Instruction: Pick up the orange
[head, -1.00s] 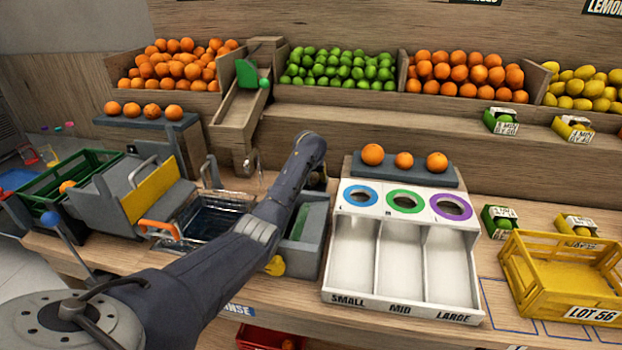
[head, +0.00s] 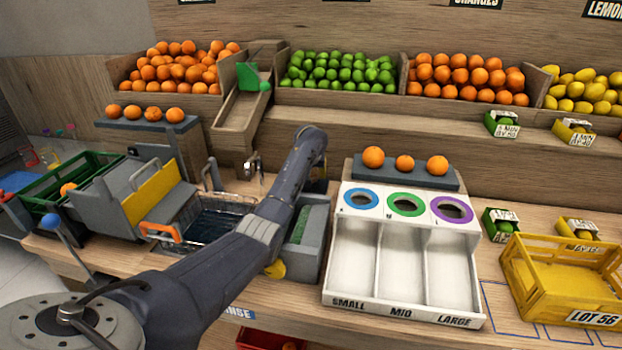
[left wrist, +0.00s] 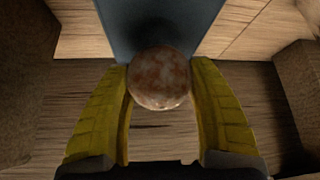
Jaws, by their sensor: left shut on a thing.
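In the left wrist view, a round, brownish mottled orange (left wrist: 160,80) sits between the two yellow fingers of my left gripper (left wrist: 160,66). The fingers are shut on its sides. A blue-grey slab (left wrist: 160,25) lies behind the orange, and I cannot tell whether the two touch. In the head view my left arm reaches over the counter, and its own links hide most of the gripper and the held orange. Three more oranges (head: 404,163) rest on a grey stand behind the white sizing tray (head: 403,310). My right gripper is out of view.
A wire basket (head: 160,232) in a dark basin stands left of my arm, beside a grey and yellow unit (head: 152,197) and a green crate (head: 85,170). A yellow crate (head: 560,275) stands at the right. Fruit bins line the back. A wooden chute (head: 240,105) descends behind my arm.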

